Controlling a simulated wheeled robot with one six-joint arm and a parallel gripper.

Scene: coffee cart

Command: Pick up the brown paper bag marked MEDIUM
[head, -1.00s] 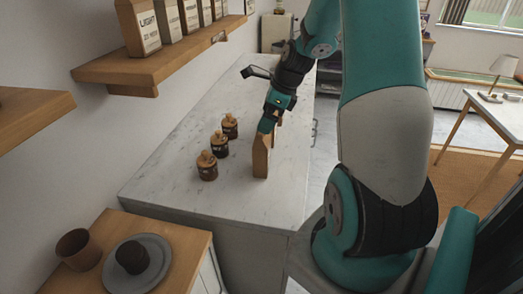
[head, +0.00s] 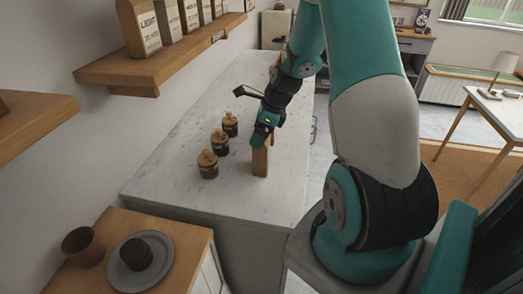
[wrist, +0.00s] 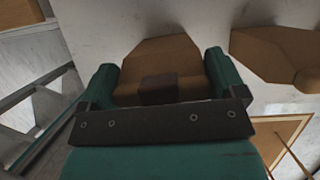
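A brown paper bag (head: 260,162) stands upright near the front of the marble counter. No label on it is readable. My gripper (head: 262,138) is right above it in the head view and hides its top. In the wrist view the bag (wrist: 158,58) lies between the two fingers of my gripper (wrist: 160,84), which are spread on either side of it. I see no clear grip on the bag.
Several wood-lidded jars (head: 208,164) stand left of the bag on the counter (head: 185,190). A wall shelf (head: 150,78) holds labelled bags, one reading LIGHT (head: 140,28). A wooden cabinet in front bears a grey plate (head: 160,279) and a brown cup (head: 82,246).

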